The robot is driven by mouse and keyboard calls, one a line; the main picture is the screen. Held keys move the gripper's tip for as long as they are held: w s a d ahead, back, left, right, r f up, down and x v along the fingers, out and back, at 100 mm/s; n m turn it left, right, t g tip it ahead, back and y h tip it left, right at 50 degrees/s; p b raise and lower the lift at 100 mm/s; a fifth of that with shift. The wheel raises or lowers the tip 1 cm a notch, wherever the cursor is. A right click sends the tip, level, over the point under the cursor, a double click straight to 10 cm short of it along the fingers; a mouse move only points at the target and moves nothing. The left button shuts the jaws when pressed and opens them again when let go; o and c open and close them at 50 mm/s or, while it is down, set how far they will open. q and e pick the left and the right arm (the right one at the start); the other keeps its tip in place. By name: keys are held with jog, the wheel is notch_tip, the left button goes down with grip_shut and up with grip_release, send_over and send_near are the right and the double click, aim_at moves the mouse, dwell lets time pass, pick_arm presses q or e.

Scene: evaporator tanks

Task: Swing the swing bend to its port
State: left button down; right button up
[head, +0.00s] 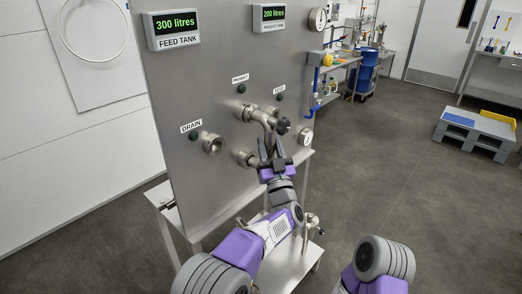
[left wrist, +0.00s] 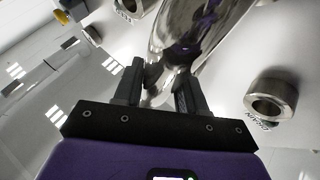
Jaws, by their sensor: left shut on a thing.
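The swing bend (head: 268,121) is a shiny metal pipe on the front of the steel panel (head: 180,95). My left gripper (head: 270,152) is shut on it, and the fingers partly hide it. In the left wrist view the bend (left wrist: 172,50) shows between the two fingers (left wrist: 160,90). The open drain port (head: 212,144) is left of the bend; it also shows in the left wrist view (left wrist: 270,97), apart from the bend. The product port (head: 242,112) is at upper left, under its label. Another metal fitting (head: 244,157) is at lower left of my gripper. My right gripper is out of view.
A feed tank display (head: 174,30) reading 300 litres and a product tank display (head: 268,17) reading 200 litres are on the panel. Round gauges (head: 318,19) sit at its right edge. Open floor (head: 400,140) lies to the right, with a grey pallet (head: 475,130) farther off.

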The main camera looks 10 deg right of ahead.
pick_arm(q)
jog(key=shift+a, duration=0.15)
dwell(0.3)
jog(key=c, duration=0.7)
grip_release()
jog(key=shift+s, duration=0.1)
jog(key=shift+c, duration=0.2)
jog(key=shift+s+f, duration=0.25)
jog(key=shift+s, duration=0.15)
jog(key=v, duration=0.6)
jog(key=shift+s+f, duration=0.2)
jog(key=shift+s, duration=0.05)
